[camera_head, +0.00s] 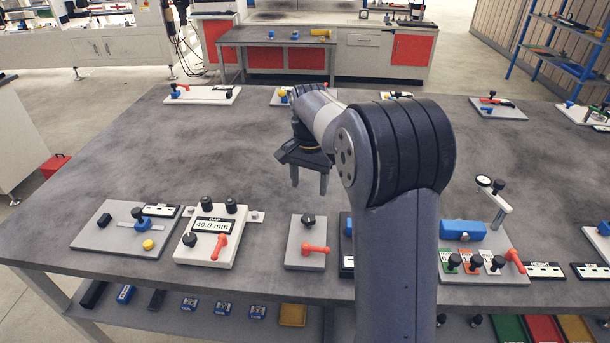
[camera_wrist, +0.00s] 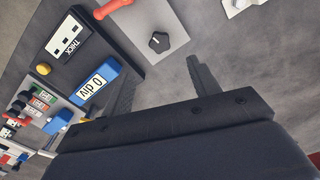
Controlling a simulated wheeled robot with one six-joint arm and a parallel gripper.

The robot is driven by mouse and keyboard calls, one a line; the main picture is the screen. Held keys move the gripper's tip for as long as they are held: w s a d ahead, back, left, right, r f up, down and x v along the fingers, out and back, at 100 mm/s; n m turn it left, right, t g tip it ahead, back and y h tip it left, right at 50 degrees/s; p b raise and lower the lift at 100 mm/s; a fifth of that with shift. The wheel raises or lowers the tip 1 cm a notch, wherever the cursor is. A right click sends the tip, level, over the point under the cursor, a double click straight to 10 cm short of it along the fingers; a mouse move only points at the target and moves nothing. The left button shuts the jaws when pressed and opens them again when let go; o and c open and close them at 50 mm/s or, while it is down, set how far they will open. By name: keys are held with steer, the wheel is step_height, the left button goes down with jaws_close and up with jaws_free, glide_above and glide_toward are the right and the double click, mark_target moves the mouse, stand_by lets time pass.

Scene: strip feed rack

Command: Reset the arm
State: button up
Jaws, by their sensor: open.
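My gripper (camera_head: 309,184) hangs over the middle of the grey table (camera_head: 170,135), its fingers pointing down. In the wrist view my gripper (camera_wrist: 165,92) shows its two fingers apart, with nothing between them. My arm is bent, reaching up and over from the front of the table. Below and in front of the gripper is a light plate with a black knob (camera_head: 308,220) and a red lever (camera_head: 314,248). The wrist view also shows a blue block marked "0 div" (camera_wrist: 97,84) beside a label reading "THICK" (camera_wrist: 68,37).
A white gauge box reading 40.0 mm (camera_head: 212,226) stands at the front left. A dial gauge on a post (camera_head: 489,184) stands to the right beside a blue block (camera_head: 463,230). Several fixtures line the far edge. The table's middle left is clear.

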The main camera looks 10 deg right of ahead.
mark_target(309, 217)
step_height(309, 217, down, 11)
steer(key=shift+r+p, duration=0.1)
steer(key=shift+p, duration=0.25)
stand_by(0.6)
